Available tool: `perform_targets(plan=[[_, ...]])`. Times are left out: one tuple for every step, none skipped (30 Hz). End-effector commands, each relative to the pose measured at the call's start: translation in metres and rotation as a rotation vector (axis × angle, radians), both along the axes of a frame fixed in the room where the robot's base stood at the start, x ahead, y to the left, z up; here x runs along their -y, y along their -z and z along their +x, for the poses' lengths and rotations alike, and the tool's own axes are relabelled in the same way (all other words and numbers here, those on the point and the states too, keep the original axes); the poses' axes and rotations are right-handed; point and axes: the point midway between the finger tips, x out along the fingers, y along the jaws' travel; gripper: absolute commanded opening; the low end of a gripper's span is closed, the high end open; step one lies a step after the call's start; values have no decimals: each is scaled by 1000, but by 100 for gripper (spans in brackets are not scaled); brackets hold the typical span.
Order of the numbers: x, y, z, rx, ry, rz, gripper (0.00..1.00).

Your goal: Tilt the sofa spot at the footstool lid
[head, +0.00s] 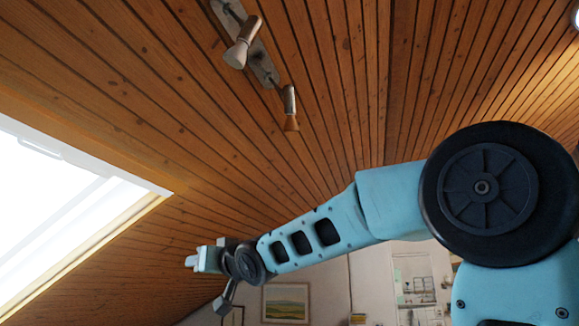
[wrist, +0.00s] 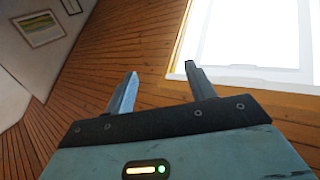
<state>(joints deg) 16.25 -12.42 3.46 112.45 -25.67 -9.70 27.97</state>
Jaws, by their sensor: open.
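Two small metal spot lamps hang from a rail on the sloped wooden ceiling in the head view: an upper spot (head: 242,43) and a lower spot (head: 290,108). The frames do not show which one is the sofa spot. The upper spot's head points down and left; the lower one points down. My gripper (head: 193,262) is at the end of my arm, low and left of both spots, well apart from them in the picture. In the wrist view my gripper (wrist: 160,84) is open, with nothing between its fingers. The footstool and its lid are not in view.
A bright skylight (head: 60,215) is set in the ceiling at left; it also shows in the wrist view (wrist: 250,40). The wooden ceiling (head: 330,60) slopes over my arm. A framed picture (head: 286,303) hangs on the back wall. Nothing visible stands between my gripper and the spots.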

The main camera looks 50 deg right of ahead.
Motion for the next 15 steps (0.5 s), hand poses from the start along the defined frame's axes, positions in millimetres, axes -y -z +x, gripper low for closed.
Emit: perform_targets(plan=[[35, -52, -12, 105, 50, -26, 55], [52, -79, -21, 166, 72, -46, 55], [73, -114, -36, 247, 99, -79, 55], [88, -141, -50, 303, 117, -107, 55], [101, -166, -64, 358, 133, -137, 55], [115, -198, -84, 424, 151, -181, 55], [124, -221, -101, 468, 162, -216, 55], [131, -242, -117, 509, 171, -252, 55], [138, -266, -138, 555, 180, -302, 55], [140, -283, -153, 584, 185, -337, 55], [142, -297, -167, 609, 187, -370, 55], [143, -313, -182, 633, 189, -411, 55], [144, -322, -193, 647, 189, -437, 55], [143, -331, -201, 658, 189, -461, 55], [142, -338, -210, 670, 188, -486, 55]])
